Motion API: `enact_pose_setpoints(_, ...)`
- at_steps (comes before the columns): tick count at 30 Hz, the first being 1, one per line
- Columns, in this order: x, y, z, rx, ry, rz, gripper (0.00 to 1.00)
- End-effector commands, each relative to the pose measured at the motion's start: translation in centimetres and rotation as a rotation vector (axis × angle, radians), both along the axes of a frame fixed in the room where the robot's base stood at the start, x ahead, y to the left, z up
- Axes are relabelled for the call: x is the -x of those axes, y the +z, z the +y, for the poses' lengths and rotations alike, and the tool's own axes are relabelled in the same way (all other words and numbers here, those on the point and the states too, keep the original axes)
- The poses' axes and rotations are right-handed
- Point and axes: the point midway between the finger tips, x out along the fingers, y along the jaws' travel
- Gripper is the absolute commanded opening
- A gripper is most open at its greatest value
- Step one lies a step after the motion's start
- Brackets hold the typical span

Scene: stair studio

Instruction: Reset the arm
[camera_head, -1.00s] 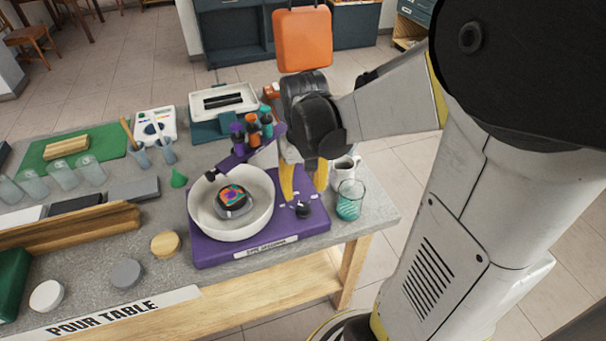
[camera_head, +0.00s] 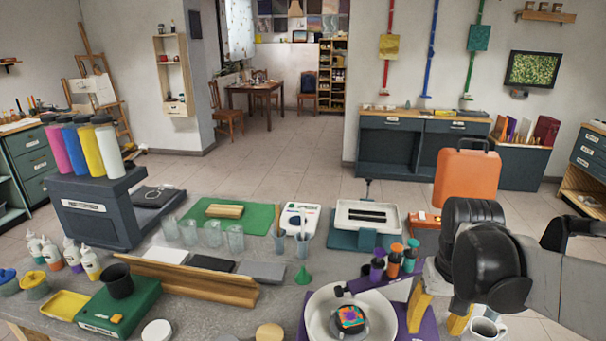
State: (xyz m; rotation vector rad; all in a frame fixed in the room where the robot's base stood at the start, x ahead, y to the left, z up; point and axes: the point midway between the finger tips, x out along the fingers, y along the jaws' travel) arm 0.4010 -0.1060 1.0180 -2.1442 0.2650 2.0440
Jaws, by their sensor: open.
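My gripper (camera_head: 440,312) has a black wrist and yellow fingers pointing down at the lower right of the head view. It hangs over the right end of the table (camera_head: 225,320), right of a white round bowl (camera_head: 377,327). The fingers stand apart and nothing shows between them. My arm comes in from the right edge.
Purple, orange and teal bottles (camera_head: 394,262) stand close left of my gripper. A white mug (camera_head: 486,330) is close to its right. An orange case (camera_head: 466,182) stands behind it. Open floor (camera_head: 290,158) lies beyond the table.

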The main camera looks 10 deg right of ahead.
Motion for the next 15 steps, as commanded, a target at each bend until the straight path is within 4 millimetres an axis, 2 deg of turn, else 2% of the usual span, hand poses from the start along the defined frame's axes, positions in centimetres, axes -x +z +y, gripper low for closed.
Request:
enact_pose_setpoints(9, 2.5, 2.9, 7.0, 0.061, 0.156, -0.346, 0.51)
enact_pose_setpoints(15, 3.7, 3.6, 9.8, 0.068, 0.222, -0.518, 0.51)
